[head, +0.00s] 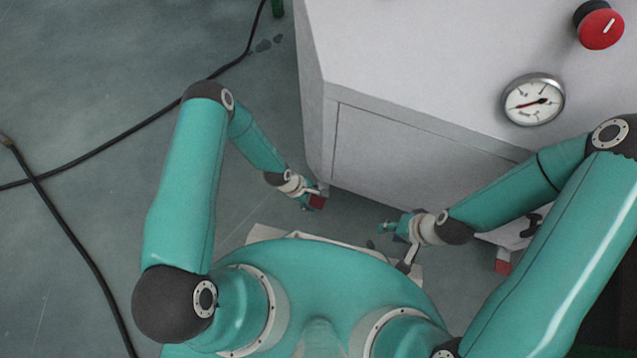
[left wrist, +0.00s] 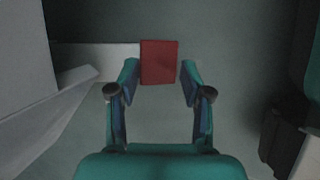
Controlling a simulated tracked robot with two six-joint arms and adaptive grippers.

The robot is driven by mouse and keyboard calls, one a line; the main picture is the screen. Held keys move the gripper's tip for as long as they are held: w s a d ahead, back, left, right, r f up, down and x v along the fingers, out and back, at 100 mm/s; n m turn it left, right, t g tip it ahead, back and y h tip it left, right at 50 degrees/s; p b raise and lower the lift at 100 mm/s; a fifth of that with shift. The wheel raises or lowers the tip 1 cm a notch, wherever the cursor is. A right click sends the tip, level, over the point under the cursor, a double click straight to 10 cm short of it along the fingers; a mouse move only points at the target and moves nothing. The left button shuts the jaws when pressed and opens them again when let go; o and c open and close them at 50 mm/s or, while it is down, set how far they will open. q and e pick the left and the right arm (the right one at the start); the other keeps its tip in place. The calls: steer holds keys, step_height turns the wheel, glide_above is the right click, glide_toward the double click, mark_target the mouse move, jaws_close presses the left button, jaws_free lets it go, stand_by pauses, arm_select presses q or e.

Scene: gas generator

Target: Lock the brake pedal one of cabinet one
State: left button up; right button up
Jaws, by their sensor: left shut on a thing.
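The red brake pedal (head: 318,202) is a small red block low at the front left corner of the white cabinet (head: 410,70). My left gripper (head: 309,197) is at this pedal, shut on it. In the left wrist view the flat red pedal face (left wrist: 159,61) sits between the two fingertips of my left gripper (left wrist: 160,80). A second red pedal (head: 503,267) shows low at the right, under the cabinet front. My right gripper (head: 384,230) is in front of the cabinet, away from both pedals. Its fingers are too small to read.
The cabinet top carries a round gauge (head: 533,101) and a red knob (head: 600,27). A black cable (head: 120,136) runs over the grey floor at the left. The cabinet's front panel (head: 415,150) stands close to both forearms.

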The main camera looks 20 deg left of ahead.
arm_select(q)
steer(key=o, duration=0.5)
steer(key=shift+s+d+f+g, duration=0.15)
steer(key=shift+s+f+g, duration=0.15)
steer(key=shift+s+f, duration=0.4)
steer(key=shift+c, duration=0.2)
steer(key=shift+r, duration=0.1)
arm_select(e)
steer(key=shift+f, duration=0.25)
arm_select(q)
steer(key=v, duration=1.2)
steer(key=shift+w, duration=0.25)
arm_select(e)
steer(key=shift+w+r, duration=0.1)
steer(key=shift+r, duration=0.05)
arm_select(q)
steer(key=shift+r, duration=0.1)
